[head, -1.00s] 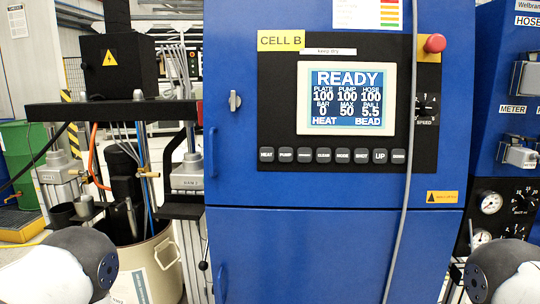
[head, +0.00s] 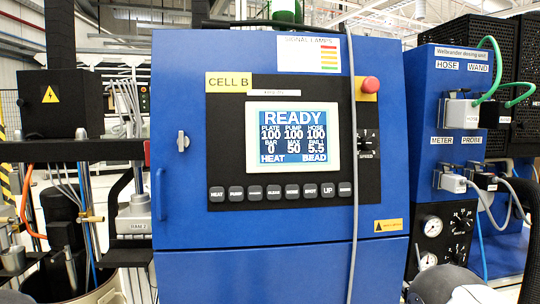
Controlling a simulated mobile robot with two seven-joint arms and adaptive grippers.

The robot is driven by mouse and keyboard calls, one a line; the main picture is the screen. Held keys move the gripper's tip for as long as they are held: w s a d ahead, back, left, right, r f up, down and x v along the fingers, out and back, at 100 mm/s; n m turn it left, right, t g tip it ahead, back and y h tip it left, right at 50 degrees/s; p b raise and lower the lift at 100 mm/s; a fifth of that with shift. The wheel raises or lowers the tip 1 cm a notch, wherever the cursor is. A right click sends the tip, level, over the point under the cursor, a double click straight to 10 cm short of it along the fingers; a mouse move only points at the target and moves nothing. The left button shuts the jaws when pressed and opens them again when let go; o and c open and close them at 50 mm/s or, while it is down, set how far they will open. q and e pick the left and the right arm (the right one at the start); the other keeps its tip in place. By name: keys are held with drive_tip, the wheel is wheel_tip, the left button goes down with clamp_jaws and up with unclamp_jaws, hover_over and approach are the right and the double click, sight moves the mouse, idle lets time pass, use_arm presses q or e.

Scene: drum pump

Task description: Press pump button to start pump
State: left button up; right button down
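The blue cabinet (head: 255,240) carries a black control panel (head: 225,125) marked CELL B. A row of dark push buttons runs along the panel's lower edge. The pump button (head: 236,193) is second from the left, beside the HEAT button (head: 216,193); its small label is blurred now but read PUMP earlier. The screen (head: 293,136) above the row reads READY, with BAR 0. Neither gripper shows; only rounded parts of my arms show at the bottom edge, well below the buttons.
A red mushroom button (head: 371,84) and a speed dial (head: 366,138) sit at the panel's right. Drum equipment (head: 65,215) stands left; a unit with connectors and gauges (head: 432,226) stands right.

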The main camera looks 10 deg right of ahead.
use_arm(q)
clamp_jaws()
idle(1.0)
